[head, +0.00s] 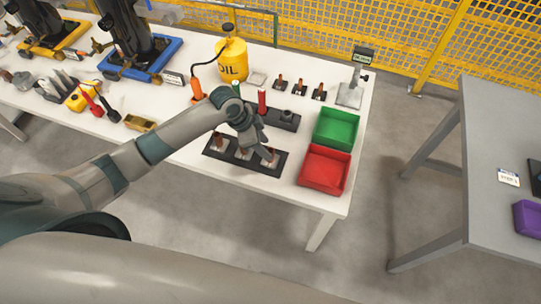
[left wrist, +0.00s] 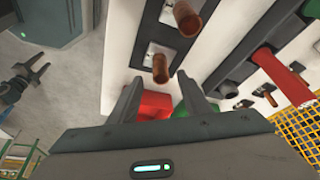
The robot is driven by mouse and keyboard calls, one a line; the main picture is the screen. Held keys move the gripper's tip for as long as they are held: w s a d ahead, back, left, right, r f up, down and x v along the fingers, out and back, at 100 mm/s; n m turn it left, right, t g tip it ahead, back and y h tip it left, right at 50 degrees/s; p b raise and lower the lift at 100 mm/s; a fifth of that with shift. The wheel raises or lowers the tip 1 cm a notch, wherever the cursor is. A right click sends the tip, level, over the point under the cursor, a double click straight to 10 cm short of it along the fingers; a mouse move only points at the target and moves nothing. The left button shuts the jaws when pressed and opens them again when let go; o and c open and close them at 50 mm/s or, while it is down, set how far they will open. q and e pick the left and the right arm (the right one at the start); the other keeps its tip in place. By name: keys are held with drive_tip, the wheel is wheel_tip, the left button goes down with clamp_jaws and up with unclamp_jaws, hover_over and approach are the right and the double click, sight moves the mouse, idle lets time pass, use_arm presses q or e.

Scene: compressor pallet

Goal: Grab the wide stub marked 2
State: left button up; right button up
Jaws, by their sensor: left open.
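A dark rack (head: 225,158) near the table's front edge holds copper-brown stubs in a row. One stub (head: 218,142) stands at its left end, and my left gripper (head: 261,148) partly covers the others. In the left wrist view two brown stubs show, one at the top (left wrist: 187,20) and one (left wrist: 161,68) nearer the fingers. Each has a pale label plate by its base; I cannot read the numbers. My left gripper (left wrist: 160,92) is open and empty, its fingertips just short of the nearer stub in the picture. My right gripper is not in view.
A red bin (head: 325,170) and a green bin (head: 336,129) stand right of the rack. Behind it are another dark block (head: 285,119), a red upright cylinder (head: 262,102) and a yellow oil can (head: 232,60). A grey table (head: 480,150) stands apart at right.

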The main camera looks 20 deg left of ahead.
use_arm(q)
drive_tip(key=shift+d+f, duration=0.1)
drive_tip(key=shift+f, duration=0.25)
drive_tip(key=shift+w+d+f+p, duration=0.15)
drive_tip(key=shift+d+f+p, duration=0.05)
drive_tip(key=shift+f+p, duration=0.2)
drive_tip(key=p+x, duration=0.1)
drive_tip(key=x, duration=0.2)
drive_tip(key=shift+w+d+f+p, duration=0.1)
drive_tip(key=shift+d+f+p, duration=0.1)
drive_tip(key=shift+p, duration=0.1)
drive_tip(key=shift+w+f, duration=0.1)
drive_tip(key=shift+f, duration=0.3)
clamp_jaws()
